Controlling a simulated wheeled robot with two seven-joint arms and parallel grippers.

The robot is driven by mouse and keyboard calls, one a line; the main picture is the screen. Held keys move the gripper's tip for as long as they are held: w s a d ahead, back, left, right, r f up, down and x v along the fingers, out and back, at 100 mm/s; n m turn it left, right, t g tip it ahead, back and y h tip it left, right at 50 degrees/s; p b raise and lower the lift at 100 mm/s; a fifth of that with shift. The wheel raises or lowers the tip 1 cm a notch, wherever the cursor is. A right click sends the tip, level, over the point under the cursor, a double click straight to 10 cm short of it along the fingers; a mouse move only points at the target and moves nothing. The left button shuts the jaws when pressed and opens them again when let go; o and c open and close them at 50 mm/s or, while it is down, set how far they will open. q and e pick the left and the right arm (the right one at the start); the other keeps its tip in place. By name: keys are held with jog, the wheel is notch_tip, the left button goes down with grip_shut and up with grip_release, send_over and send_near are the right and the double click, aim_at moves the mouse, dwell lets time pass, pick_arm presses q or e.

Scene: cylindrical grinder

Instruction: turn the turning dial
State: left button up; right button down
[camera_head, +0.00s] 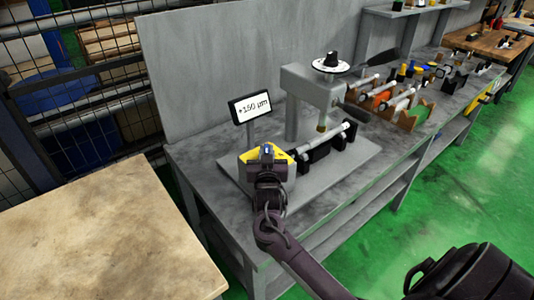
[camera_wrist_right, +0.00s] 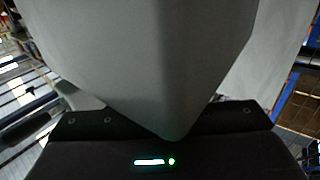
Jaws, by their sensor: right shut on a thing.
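The dial (camera_head: 331,64), a black knob on a white marked disc, sits on top of the grey grinder (camera_head: 310,85). My right gripper (camera_head: 266,152) is well to its left and nearer to me, at the left end of the machine. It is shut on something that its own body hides. Yellow and black parts and a small blue piece show around its tip. In the right wrist view a large grey block (camera_wrist_right: 150,60) fills the middle, very close, and hides the fingertips. A small display (camera_head: 250,106) reads +150 µm. My left gripper is out of view.
A shaft lies in black holders (camera_head: 318,152) right of my right gripper. Several orange and green racks with rods (camera_head: 400,105) stand further right on the grey bench. A wooden table (camera_head: 90,235) at the left is bare. A grey panel stands behind the bench.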

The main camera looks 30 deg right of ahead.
jog(key=shift+m+g+h, duration=0.6)
jog(key=shift+m+h, duration=0.1)
jog(key=shift+h, duration=0.2)
jog(key=c, duration=1.4)
grip_release()
jog(key=b+v, duration=0.1)
jog(key=v, duration=0.7)
jog(key=shift+w+b, duration=0.15)
jog(key=shift+b, duration=0.2)
jog(key=shift+f, duration=0.1)
